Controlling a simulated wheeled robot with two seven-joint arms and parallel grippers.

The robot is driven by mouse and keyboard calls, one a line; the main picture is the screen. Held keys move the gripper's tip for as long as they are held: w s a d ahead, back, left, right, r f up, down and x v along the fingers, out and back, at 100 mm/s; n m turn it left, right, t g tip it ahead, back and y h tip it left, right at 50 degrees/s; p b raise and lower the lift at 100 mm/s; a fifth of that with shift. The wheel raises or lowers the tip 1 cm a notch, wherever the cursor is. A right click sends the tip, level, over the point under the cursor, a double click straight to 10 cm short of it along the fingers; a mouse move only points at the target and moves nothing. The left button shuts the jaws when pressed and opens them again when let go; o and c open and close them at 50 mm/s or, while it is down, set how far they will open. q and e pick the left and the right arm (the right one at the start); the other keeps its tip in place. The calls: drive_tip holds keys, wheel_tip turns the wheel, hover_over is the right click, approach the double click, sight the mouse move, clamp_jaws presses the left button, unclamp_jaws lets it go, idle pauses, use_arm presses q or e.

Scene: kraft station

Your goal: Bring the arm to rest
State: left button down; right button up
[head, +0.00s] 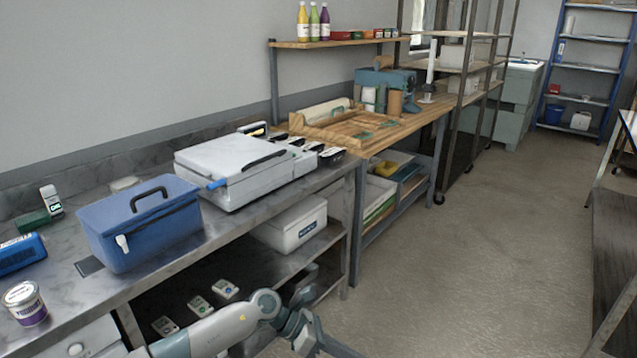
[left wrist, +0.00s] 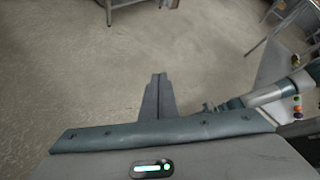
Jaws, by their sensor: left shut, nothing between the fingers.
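My left arm comes in at the bottom of the head view, low in front of the workbench (head: 150,285). Its wrist and part of the hand show near the lower shelf's right end. In the left wrist view my left gripper (left wrist: 158,80) is shut and empty, with its two fingers together over bare grey floor. Nothing touches the fingers there. My right gripper is not in view.
On the bench stand a blue box with a handle (head: 140,225), a grey-white lidded case (head: 235,165) and a small labelled tin (head: 25,303). A white box (head: 292,225) sits on the lower shelf. The floor (head: 470,250) to the right is clear.

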use_arm(q)
drive_tip(key=s+a+f+n+t+y, duration=0.1)
drive_tip(key=a+f+n+t, duration=0.2)
drive_tip(key=f+n+t, duration=0.55)
drive_tip(key=a+f+n+t, duration=0.1)
drive_tip(key=a+f+n, duration=0.3)
drive_tip(key=n, duration=0.9)
drive_tip(key=s+a+f+n+t+y, duration=0.1)
drive_tip(key=a+f+n+t, duration=0.3)
drive_tip(key=f+n, duration=0.55)
drive_tip(key=s+a+f+n+g+y, duration=0.1)
drive_tip(key=s+a+f+n+y, duration=0.1)
drive_tip(key=s+a+f+n, duration=0.2)
drive_tip(key=s+a+f+n+g+y, duration=0.1)
drive_tip(key=s+a+f+n+y, duration=0.2)
drive_tip(key=s+f, duration=0.8)
drive_tip(key=s+a+f+n+g+y, duration=0.2)
drive_tip(key=s+a+f+n, duration=0.4)
drive_tip(key=s, duration=0.7)
wheel_tip(320, 180, down, 2)
drive_tip(key=n, duration=0.3)
drive_tip(key=shift+s+a+n, duration=0.2)
drive_tip(key=shift+s+n, duration=0.2)
